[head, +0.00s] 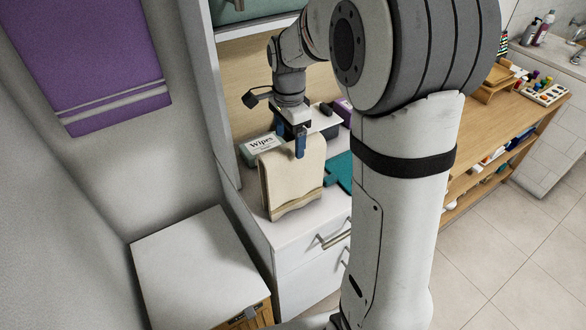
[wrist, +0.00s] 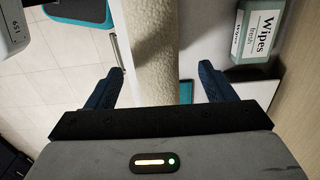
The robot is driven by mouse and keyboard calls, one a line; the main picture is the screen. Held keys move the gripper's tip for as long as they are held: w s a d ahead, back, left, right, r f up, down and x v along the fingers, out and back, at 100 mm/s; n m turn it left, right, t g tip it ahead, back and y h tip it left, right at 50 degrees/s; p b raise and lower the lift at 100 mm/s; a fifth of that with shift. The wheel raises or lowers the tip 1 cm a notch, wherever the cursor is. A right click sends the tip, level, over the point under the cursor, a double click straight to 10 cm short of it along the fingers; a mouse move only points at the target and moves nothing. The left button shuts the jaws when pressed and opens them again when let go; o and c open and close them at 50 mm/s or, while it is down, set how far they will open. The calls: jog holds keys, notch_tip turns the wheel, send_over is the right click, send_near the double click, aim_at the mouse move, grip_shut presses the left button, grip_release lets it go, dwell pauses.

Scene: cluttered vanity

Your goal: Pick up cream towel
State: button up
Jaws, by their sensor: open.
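The cream towel (head: 292,180) hangs or stands upright at the front left of the white vanity top, with darker bands near its lower edge. In the wrist view the towel (wrist: 151,45) runs as a narrow vertical strip between the two blue fingers. My gripper (head: 299,146) is at the top of the towel in the head view. My gripper (wrist: 158,85) is open, with a finger on each side of the towel and visible gaps to both. What supports the towel is hidden.
A wipes pack (head: 262,147) sits close behind the towel and shows near the right finger in the wrist view (wrist: 258,32). A teal item (head: 340,170) lies to the right. A white-topped cabinet (head: 195,262) stands lower left. A purple towel (head: 90,60) hangs on the wall.

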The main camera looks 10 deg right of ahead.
aim_at(289, 158)
notch_tip(289, 158, down, 7)
jog(key=shift+s+r+p, duration=0.1)
jog(key=shift+s+p, duration=0.05)
jog(key=shift+p, duration=0.7)
jog(key=c, duration=1.5)
